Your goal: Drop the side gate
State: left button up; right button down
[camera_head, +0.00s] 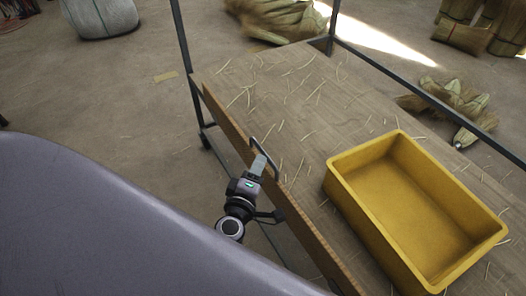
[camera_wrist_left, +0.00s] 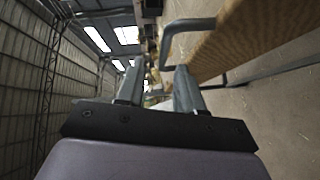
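The side gate (camera_head: 238,128) is a long wooden board standing upright along the near left edge of the cart's deck. My left gripper (camera_head: 259,164) is beside the gate's outer face, close to the handle. In the left wrist view its fingers (camera_wrist_left: 158,84) are apart with nothing seen between them. The handle lies by the right-hand fingertip; whether they touch I cannot tell. My right gripper is not in view.
A yellow bin (camera_head: 343,176) stands on the straw-littered deck (camera_head: 300,95) beyond the gate. Metal posts (camera_head: 183,40) and a far rail (camera_head: 420,95) frame the cart. Straw bundles (camera_head: 462,38) lie on the floor behind. The floor left of the cart is mostly clear.

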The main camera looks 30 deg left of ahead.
aim_at(262, 150)
pick_arm(q)
jog(key=shift+w+a+f+n+y, duration=0.15)
jog(key=shift+w+a+n+y, duration=0.2)
jog(key=shift+n, duration=0.35)
jog(key=shift+b+x, duration=0.55)
jog(key=shift+x, duration=2.8)
jog(key=shift+a+f, duration=0.1)
grip_shut()
